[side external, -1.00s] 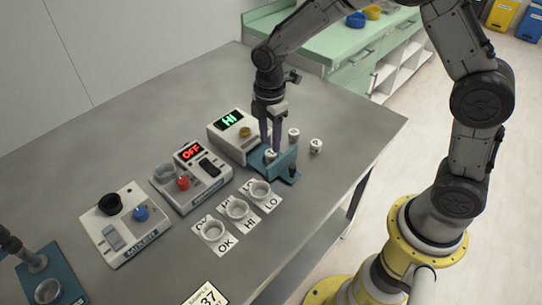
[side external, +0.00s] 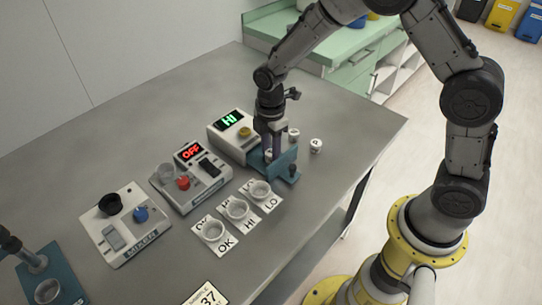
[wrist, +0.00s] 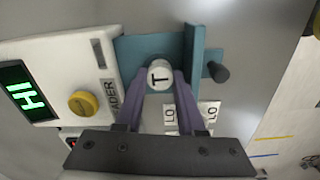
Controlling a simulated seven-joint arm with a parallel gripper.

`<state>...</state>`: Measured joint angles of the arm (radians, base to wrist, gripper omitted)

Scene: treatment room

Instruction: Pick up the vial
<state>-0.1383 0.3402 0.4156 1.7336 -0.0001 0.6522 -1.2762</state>
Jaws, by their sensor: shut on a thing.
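The vial with a white cap marked T (wrist: 159,75) sits in the teal holder (wrist: 130,48) beside the reader, seen from above in the wrist view. My gripper (wrist: 160,88) has its purple fingers on both sides of the vial, shut on it. In the side view my gripper (side external: 270,152) reaches straight down into the teal holder (side external: 284,172). The vial is mostly hidden there by the fingers and the holder.
The reader (side external: 232,136) shows a green HI. Two other capped vials (side external: 294,134) (side external: 316,146) stand to the right.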

